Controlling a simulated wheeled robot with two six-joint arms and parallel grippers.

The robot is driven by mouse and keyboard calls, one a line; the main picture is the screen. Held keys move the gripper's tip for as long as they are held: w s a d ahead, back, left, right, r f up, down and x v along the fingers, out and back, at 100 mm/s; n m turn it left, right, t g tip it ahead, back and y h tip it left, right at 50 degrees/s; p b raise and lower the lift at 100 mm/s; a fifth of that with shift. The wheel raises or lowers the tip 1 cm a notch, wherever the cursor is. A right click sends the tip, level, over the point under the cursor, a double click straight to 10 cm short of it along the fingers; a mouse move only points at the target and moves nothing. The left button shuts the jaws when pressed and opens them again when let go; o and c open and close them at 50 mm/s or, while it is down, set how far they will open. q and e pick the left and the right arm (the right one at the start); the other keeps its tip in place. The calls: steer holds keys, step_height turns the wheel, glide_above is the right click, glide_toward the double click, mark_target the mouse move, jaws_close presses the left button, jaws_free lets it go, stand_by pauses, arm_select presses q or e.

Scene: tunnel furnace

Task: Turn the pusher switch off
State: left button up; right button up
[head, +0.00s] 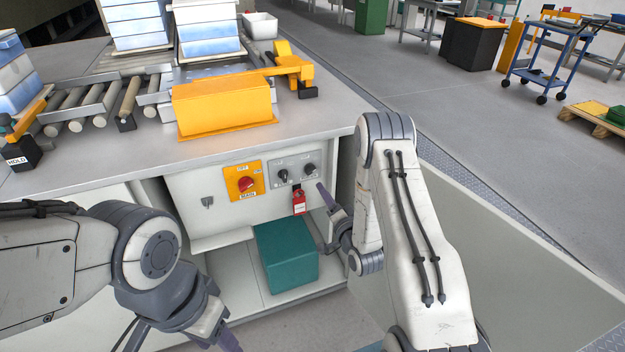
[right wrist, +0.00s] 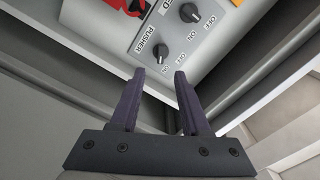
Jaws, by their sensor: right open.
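The pusher switch is a dark round knob at the right of the grey control panel in the head view (head: 308,169). In the right wrist view it (right wrist: 160,52) sits beside the "PUSHER" label, with ON and OFF marks. I cannot tell for sure which mark its pointer faces. My right gripper (head: 322,215) is open and empty, below and to the right of the knob in the head view. In the right wrist view its fingertips (right wrist: 159,72) are apart, just short of the knob. My left gripper (head: 226,340) is partly cut off at the bottom edge.
A second knob (head: 282,175) is left of the pusher switch. A red lockout tag (head: 298,204) hangs below, and an orange panel with a red main switch (head: 243,181) is farther left. A green box (head: 285,255) stands under the counter.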

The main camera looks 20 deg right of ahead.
mark_target(312, 172)
steer(key=w, duration=1)
steer(key=shift+a, duration=0.2)
jaws_close()
